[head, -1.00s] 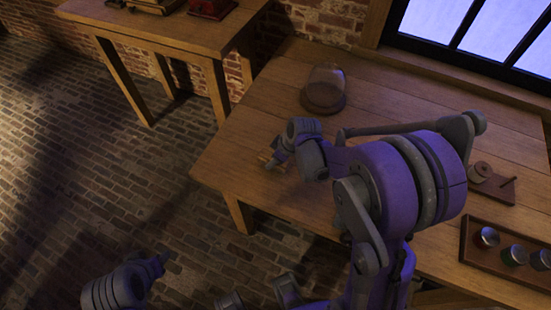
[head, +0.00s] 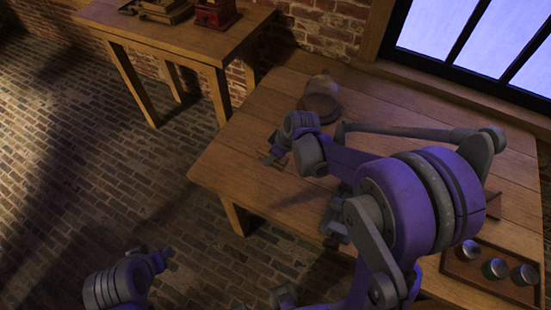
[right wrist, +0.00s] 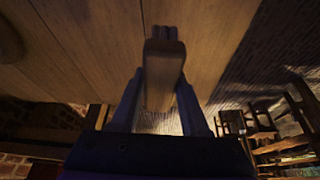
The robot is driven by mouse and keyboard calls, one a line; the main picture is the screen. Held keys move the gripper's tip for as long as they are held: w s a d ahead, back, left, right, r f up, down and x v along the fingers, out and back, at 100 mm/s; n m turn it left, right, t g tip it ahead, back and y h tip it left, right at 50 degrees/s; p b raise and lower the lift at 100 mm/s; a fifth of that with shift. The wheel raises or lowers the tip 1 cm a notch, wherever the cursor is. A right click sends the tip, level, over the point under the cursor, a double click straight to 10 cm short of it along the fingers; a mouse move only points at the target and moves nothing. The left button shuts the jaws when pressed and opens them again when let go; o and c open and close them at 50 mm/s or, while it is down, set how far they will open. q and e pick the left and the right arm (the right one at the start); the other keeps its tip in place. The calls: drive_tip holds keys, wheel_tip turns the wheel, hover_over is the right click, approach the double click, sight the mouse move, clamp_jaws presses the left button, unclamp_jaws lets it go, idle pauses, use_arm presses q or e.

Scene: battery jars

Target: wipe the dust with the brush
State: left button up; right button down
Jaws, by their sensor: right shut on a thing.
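My right gripper (head: 278,153) is over the near left part of the wooden table (head: 235,160). In the right wrist view its two fingers (right wrist: 160,95) are shut on a brown piece, which I take to be the brush (right wrist: 163,60). It points away from the wrist, with the table planks behind it. Whether it touches the wood cannot be told. In the head view the brush is mostly hidden by my wrist. No dust can be made out for certain. My left gripper (head: 163,260) hangs over the brick floor, off the table; its fingers are too small to read.
A glass dome on a round wooden base (head: 320,106) stands just beyond my right gripper. A wooden tray (head: 460,272) with several jars is at the right. My right arm covers much of the table. A side table (head: 185,38) stands at upper left.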

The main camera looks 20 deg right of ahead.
drive_tip(key=shift+r, duration=0.6)
idle(0.3)
